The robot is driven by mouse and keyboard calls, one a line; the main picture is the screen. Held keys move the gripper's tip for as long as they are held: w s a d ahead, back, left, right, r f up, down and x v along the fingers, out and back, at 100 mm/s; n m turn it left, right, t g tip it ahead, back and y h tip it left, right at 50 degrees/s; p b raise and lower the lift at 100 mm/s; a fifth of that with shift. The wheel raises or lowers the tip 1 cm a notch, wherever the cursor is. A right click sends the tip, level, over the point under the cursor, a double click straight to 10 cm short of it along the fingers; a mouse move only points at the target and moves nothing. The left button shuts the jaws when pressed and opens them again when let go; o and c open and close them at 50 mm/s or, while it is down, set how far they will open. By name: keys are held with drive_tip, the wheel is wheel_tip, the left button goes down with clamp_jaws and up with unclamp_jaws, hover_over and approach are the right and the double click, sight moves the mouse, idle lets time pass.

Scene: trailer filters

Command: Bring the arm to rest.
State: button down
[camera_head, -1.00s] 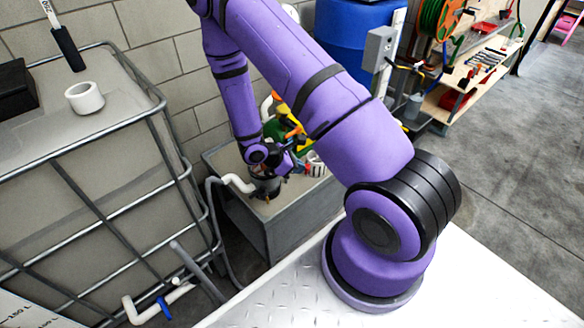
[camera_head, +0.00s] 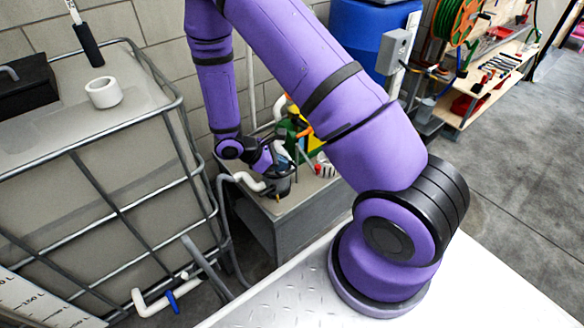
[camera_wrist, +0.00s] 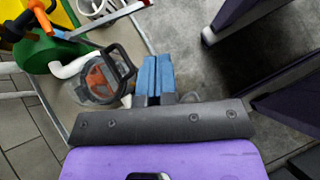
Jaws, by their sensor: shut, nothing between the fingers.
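My purple arm (camera_head: 342,110) rises from its base on the light metal deck and bends down toward a grey-topped stand. My gripper (camera_wrist: 152,76) is shut, its two blue fingers side by side with nothing between them. In the wrist view it is just right of a clear container (camera_wrist: 100,78) with a black handle and orange inside. I cannot tell whether they touch. In the head view the gripper is hard to make out among the items on the stand.
The grey stand (camera_head: 300,232) carries a white pipe, a green and yellow item (camera_wrist: 48,50) and other parts. A caged tank (camera_head: 125,165) with a white ring (camera_head: 104,92) on top is at left. A blue barrel (camera_head: 365,38) and tool bench (camera_head: 480,85) are behind. Open floor lies at right.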

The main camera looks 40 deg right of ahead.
wheel_tip(320, 180, up, 25)
drive_tip(key=s+a+m+t+y, duration=0.2)
drive_tip(key=m+y, duration=0.2)
drive_tip(key=m, duration=0.3)
drive_tip(key=s+a+r+m+t+y, duration=0.3)
drive_tip(key=s+r+m+t+y, duration=0.2)
drive_tip(key=s+r, duration=1.2)
drive_tip(key=shift+s+a+r+m+t, duration=0.2)
drive_tip(key=shift+r+m+t, duration=0.55)
drive_tip(key=shift+t, duration=0.25)
drive_tip(key=shift+f, duration=0.1)
